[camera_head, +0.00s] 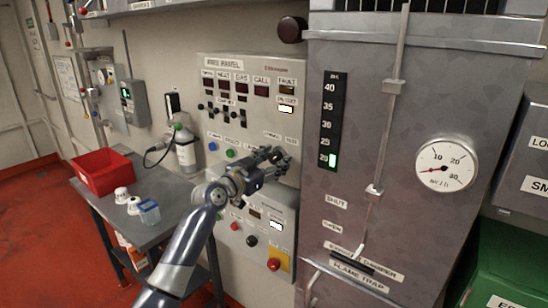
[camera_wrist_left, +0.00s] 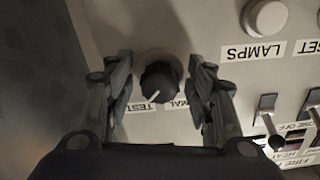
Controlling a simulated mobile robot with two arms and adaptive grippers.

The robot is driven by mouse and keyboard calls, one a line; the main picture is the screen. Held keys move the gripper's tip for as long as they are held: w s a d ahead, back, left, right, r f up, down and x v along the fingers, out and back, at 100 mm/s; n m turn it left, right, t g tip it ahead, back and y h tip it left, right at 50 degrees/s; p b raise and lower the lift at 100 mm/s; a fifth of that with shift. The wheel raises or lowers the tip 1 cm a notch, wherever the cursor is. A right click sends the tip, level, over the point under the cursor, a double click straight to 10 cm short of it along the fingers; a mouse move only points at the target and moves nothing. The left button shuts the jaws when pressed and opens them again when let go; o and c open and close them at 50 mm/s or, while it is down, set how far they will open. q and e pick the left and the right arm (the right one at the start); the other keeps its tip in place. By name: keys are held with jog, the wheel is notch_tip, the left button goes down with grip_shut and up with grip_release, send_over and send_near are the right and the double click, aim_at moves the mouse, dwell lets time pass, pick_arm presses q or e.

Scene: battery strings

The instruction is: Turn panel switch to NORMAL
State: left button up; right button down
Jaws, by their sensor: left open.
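The panel switch is a dark round knob (camera_wrist_left: 160,80) with a white pointer line, seen in the left wrist view. The labels appear upside down there: the TEST label (camera_wrist_left: 138,107) is below left of the knob and the partly hidden NORMAL label (camera_wrist_left: 178,104) is below right. The white line sits on the knob's lower left, toward TEST. My left gripper (camera_wrist_left: 160,88) is open, with one finger on each side of the knob and visible gaps between. In the head view my left gripper (camera_head: 282,158) is at the fire panel (camera_head: 232,66) and hides the knob. My right gripper is not in view.
A LAMPS button (camera_wrist_left: 266,17) and toggle switches (camera_wrist_left: 266,103) are right of the gripper in the wrist view. A grey cabinet (camera_head: 350,190) stands close on the right in the head view. A side table (camera_head: 160,185) with a red bin (camera_head: 101,172) is on the left.

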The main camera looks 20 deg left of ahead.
pick_arm(q)
jog(key=shift+w+d, duration=0.1)
jog(key=shift+w, duration=0.1)
jog(key=c, duration=1.1)
